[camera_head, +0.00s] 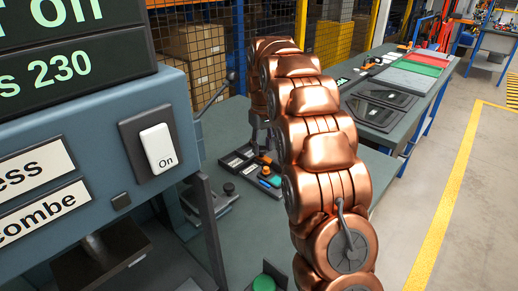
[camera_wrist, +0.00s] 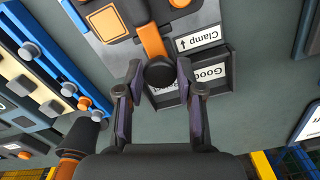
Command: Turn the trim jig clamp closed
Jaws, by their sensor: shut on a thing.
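In the wrist view, the trim jig (camera_wrist: 200,12) is a grey-blue block at the top, with a label (camera_wrist: 198,38) reading "Clamp" and an arrow. Its clamp lever (camera_wrist: 150,38) is orange and ends in a dark round knob (camera_wrist: 160,73). My gripper (camera_wrist: 160,70) has one finger on each side of this knob and is shut on it. In the head view my copper arm reaches over the bench, and my gripper (camera_head: 262,128) shows only partly beyond it. I cannot make out the clamp there.
A tray (camera_wrist: 228,70) labelled "Good" lies beside the knob. A blue rail fixture (camera_wrist: 48,50) with orange and grey knobs stands at left. In the head view, a panel (camera_head: 85,130) with a white "On" switch (camera_head: 158,148) stands close at left. The floor at right is clear.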

